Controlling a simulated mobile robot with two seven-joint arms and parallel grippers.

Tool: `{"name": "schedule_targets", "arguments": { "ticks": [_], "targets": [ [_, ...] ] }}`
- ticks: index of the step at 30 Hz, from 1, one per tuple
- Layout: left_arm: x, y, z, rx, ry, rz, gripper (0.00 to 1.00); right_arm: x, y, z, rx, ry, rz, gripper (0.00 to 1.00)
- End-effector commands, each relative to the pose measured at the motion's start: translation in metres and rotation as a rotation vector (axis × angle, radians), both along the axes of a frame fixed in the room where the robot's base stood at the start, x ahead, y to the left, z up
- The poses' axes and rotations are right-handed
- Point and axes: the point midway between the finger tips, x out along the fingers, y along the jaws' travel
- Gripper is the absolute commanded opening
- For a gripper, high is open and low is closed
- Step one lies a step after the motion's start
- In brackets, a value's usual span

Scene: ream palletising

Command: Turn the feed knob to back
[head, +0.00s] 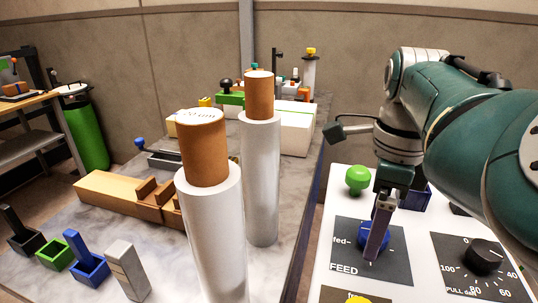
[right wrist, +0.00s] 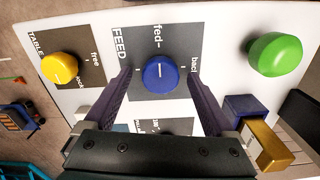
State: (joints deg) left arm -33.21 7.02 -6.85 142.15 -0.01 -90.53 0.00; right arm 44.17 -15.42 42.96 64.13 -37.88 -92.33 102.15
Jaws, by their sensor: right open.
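The blue feed knob (right wrist: 160,74) sits on a dark plate marked FEED on the white panel. Its white line points up toward the "fed" mark in the right wrist view, and the "back" mark lies to the right. In the head view the knob (head: 368,238) is partly hidden behind my finger. My right gripper (head: 377,242) is open over the knob. In the right wrist view its fingers (right wrist: 160,84) stand on either side of the knob, and I cannot tell whether they touch it. My left gripper is not in view.
Near the knob are a green button (head: 358,178), a black knob (head: 484,256) and a yellow table knob (right wrist: 59,68). A blue box (right wrist: 245,108) stands close to the right finger. Two tall white rolls with brown cores (head: 215,235) stand on the grey table to the left.

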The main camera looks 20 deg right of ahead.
Motion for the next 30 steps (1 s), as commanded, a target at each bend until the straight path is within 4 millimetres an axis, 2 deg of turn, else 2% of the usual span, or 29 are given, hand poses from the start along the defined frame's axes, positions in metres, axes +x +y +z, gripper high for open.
{"name": "schedule_targets", "arguments": {
  "ticks": [2, 5, 25, 30],
  "targets": [
    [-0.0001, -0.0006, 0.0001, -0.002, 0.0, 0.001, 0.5, -0.0001, -0.0002, 0.0002, 0.0, 0.0, 0.0, 0.89],
    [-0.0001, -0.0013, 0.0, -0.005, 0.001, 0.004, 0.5, 0.0, -0.0001, 0.0003, 0.0, 0.0, 0.0, 0.8],
    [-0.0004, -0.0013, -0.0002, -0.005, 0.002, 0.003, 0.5, 0.0, 0.0001, 0.0007, 0.001, 0.001, 0.001, 0.05],
    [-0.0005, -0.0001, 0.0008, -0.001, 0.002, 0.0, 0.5, -0.0001, 0.0002, 0.0012, 0.001, 0.001, 0.007, 0.04]
  ]
}}
